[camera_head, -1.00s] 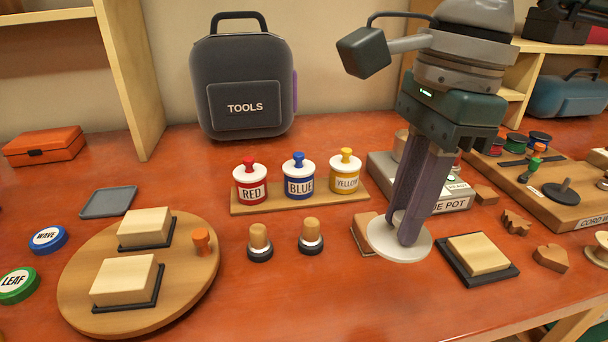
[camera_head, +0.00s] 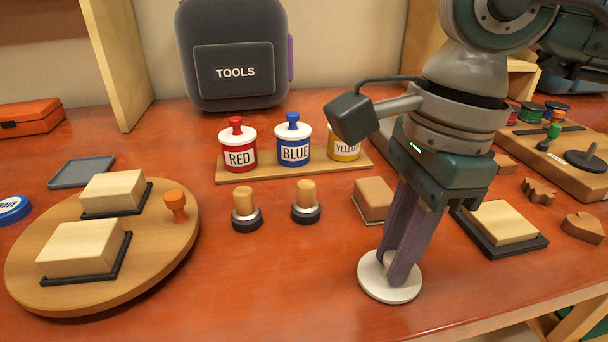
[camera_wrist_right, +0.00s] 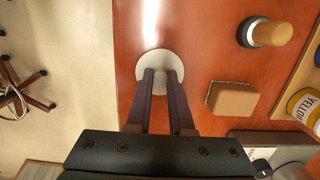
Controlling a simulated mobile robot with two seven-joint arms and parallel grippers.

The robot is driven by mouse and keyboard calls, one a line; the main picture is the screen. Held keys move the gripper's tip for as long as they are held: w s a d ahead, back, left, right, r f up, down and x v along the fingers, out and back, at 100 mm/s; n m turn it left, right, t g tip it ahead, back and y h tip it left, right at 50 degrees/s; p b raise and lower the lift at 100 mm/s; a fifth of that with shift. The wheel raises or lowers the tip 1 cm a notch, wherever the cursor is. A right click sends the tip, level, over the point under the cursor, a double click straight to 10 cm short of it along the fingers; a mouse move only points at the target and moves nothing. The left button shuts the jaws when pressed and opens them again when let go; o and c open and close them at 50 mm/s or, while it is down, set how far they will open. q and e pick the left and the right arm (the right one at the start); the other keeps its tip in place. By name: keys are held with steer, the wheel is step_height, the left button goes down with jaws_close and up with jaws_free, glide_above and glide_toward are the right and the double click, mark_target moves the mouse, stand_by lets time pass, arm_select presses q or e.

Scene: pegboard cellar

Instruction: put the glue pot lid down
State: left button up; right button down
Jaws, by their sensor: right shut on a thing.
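The glue pot lid (camera_head: 375,284) is a flat, round, off-white disc near the front edge of the red-brown bench. My right gripper (camera_head: 392,272) points down and is shut on the lid at its middle. In the right wrist view the lid (camera_wrist_right: 146,67) shows beyond the fingertips (camera_wrist_right: 160,78), which hide its centre. The lid looks low and close to the bench top; I cannot tell whether it touches. The glue pot is mostly hidden behind my right arm. My left gripper is not in view.
A brown block (camera_head: 375,197) lies just behind the lid. Two stampers, one of them here (camera_head: 306,202), stand to its left. A stamp block on a black base (camera_head: 500,225) lies to its right. The bench's front edge is close; bare bench (camera_head: 270,285) lies left of the lid.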

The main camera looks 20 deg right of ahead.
steer(key=shift+f, duration=0.25)
steer(key=c, duration=0.8)
jaws_free()
steer(key=shift+r, duration=0.15)
steer(key=shift+r, duration=0.2)
step_height(320, 180, up, 12)
steer(key=d, duration=0.1)
steer(key=shift+s+d, duration=0.15)
steer(key=shift+d, duration=0.05)
steer(key=shift+f, duration=0.1)
